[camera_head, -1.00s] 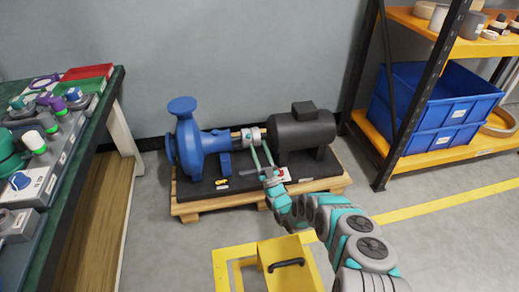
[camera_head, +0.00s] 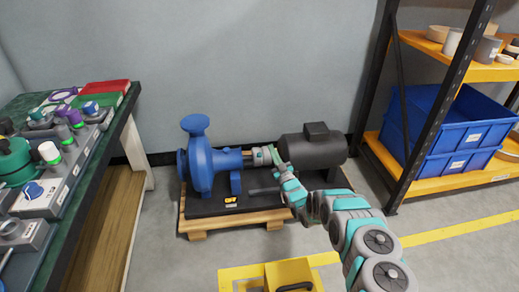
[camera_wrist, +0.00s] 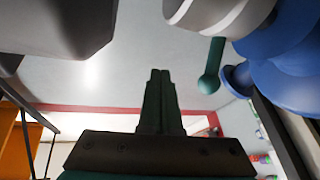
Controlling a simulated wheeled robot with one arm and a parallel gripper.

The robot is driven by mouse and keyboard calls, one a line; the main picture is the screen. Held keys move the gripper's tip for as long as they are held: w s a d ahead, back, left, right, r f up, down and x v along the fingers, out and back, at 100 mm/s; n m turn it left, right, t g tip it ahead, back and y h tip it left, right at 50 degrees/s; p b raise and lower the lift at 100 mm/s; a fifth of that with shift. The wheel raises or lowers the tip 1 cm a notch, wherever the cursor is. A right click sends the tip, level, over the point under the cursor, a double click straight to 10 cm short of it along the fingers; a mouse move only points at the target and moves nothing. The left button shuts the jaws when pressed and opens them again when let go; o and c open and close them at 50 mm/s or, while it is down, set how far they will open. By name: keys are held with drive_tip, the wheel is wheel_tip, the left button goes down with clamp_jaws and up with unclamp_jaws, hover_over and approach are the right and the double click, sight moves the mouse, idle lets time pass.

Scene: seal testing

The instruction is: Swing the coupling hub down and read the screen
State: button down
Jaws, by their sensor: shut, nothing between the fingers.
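The coupling hub (camera_head: 261,156), pale grey with teal bits, sits on the shaft between the blue pump (camera_head: 205,163) and the black motor (camera_head: 315,149). My gripper (camera_head: 279,160) is beside the hub on its motor side, fingers up. In the wrist view, my gripper (camera_wrist: 160,76) has its two dark fingers together with nothing between them. A dark green ball-ended lever (camera_wrist: 211,68) hangs from the hub (camera_wrist: 205,18) to the right of the fingers, apart from them in the picture. I cannot make out a screen; my arm covers part of the baseplate.
Pump and motor stand on a black baseplate (camera_head: 207,207) over a wooden pallet (camera_head: 213,224). A green-topped workbench (camera_head: 131,97) with devices is at left. A shelf with blue bins (camera_head: 455,135) is at right. A yellow box (camera_head: 290,275) stands on the floor in front.

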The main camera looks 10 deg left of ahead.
drive_tip(key=w+r+m+g+h+b, duration=0.1)
drive_tip(key=w+r+g+h+b, duration=0.15)
drive_tip(key=w+h, duration=0.2)
drive_tip(key=w+r+m+g+h+b, duration=0.1)
drive_tip(key=w+r+m+g+h, duration=0.15)
drive_tip(key=w, duration=0.35)
drive_tip(key=s+a+r+m+g+h+b, duration=0.1)
drive_tip(key=s+a+r+g+h+b, duration=0.15)
drive_tip(key=s+r+g, duration=0.35)
drive_tip(key=s+a+r+g+h+b, duration=0.1)
drive_tip(key=s+a+r+g, duration=0.15)
drive_tip(key=s, duration=0.65)
drive_tip(key=shift+t, duration=0.25)
drive_tip(key=shift+w+a+r+x, duration=0.1)
drive_tip(key=shift+a+x, duration=0.05)
drive_tip(key=shift+x, duration=1.55)
drive_tip(key=shift+w+a+r+x, duration=0.1)
drive_tip(key=shift+x, duration=1.55)
drive_tip(key=shift+w+a+x, duration=0.1)
drive_tip(key=shift+a+x, duration=0.05)
drive_tip(key=shift+x, duration=1.55)
drive_tip(key=shift+s+d+f+b, duration=0.2)
drive_tip(key=shift+s+d+f, duration=0.15)
drive_tip(key=shift+s+f, duration=0.3)
drive_tip(key=shift+s+d+f+b, duration=0.2)
drive_tip(key=shift+s+d+f, duration=0.2)
drive_tip(key=shift+s+f, duration=0.25)
drive_tip(key=shift+s+f, duration=0.1)
drive_tip(key=shift+f, duration=0.05)
